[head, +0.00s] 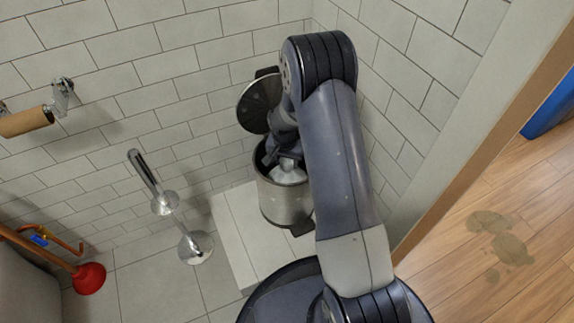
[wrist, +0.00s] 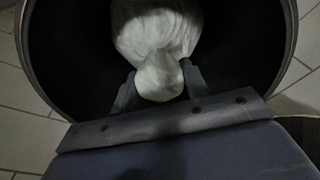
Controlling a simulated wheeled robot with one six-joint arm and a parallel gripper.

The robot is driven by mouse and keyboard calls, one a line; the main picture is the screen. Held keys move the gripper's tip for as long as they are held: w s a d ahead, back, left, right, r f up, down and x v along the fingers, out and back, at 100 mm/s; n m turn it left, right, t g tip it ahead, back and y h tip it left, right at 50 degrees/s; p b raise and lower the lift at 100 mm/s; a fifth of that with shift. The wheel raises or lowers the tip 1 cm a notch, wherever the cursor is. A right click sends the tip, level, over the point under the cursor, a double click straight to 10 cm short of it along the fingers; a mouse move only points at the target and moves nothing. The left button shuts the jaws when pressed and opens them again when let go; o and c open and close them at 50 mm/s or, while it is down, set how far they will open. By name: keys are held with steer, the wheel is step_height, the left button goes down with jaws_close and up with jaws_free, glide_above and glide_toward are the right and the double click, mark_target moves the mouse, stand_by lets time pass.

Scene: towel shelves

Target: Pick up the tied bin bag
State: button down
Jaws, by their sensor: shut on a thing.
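The tied bin bag is white and sits inside the metal pedal bin; in the wrist view the bag (wrist: 157,34) fills the upper middle, its knotted top towards me. In the head view a small part of the bag (head: 287,175) shows in the bin's mouth. The bin (head: 285,204) is a brushed steel cylinder with its round dark lid (head: 259,104) raised at the back. My gripper (wrist: 158,80) reaches into the bin's mouth, its two dark fingers on either side of the knot and shut on it. My arm hides part of the bin in the head view.
The bin stands on a low white tiled step (head: 232,238) in the wall corner. A chrome stand (head: 164,202) is left of it. A red plunger (head: 89,278) is at lower left, a toilet roll holder (head: 64,95) on the wall. Wood floor with stains (head: 500,238) lies right.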

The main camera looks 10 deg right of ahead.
step_height(320, 180, up, 30)
steer(key=p, duration=1.2)
steer(key=shift+r, duration=0.15)
